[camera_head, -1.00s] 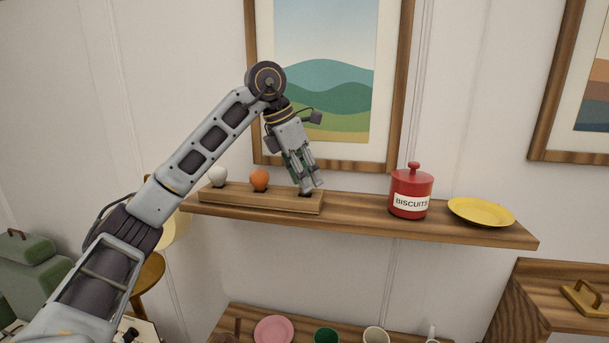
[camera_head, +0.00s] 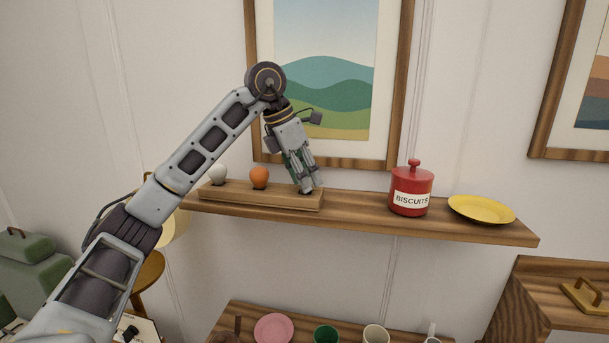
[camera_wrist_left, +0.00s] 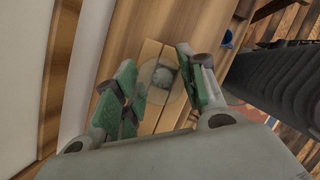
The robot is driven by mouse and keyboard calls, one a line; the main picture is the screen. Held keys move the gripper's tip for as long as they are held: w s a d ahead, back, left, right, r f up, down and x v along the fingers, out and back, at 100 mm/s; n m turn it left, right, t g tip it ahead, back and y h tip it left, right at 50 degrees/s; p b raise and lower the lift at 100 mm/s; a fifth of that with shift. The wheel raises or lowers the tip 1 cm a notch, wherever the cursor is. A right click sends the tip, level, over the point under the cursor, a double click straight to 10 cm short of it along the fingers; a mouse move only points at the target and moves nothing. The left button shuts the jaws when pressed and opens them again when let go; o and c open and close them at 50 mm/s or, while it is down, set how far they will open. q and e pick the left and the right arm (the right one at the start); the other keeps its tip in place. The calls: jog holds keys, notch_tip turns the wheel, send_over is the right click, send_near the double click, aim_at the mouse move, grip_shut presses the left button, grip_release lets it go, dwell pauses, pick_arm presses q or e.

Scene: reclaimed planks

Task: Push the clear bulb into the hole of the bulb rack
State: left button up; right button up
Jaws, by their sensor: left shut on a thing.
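The bulb rack (camera_head: 262,199) is a long wooden block on the wall shelf. My left gripper (camera_head: 308,188) points down at the rack's right end. In the left wrist view my left gripper (camera_wrist_left: 162,92) has its green-padded fingers on either side of the clear bulb (camera_wrist_left: 158,76), a see-through round shape over the rack's wood, and is shut on it. My right gripper is out of view.
A white bulb (camera_head: 218,174) and an orange bulb (camera_head: 259,177) stand in the rack's left part. A red biscuit tin (camera_head: 411,188) and a yellow plate (camera_head: 482,209) are on the shelf (camera_head: 360,216) to the right. A framed picture (camera_head: 325,75) hangs close behind my gripper.

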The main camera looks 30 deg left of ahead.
pick_arm(q)
jog(key=shift+f, duration=0.25)
dwell(0.3)
jog(key=o, duration=1)
jog(key=v, duration=1.2)
dwell(0.3)
jog(key=shift+f, duration=0.1)
dwell(0.7)
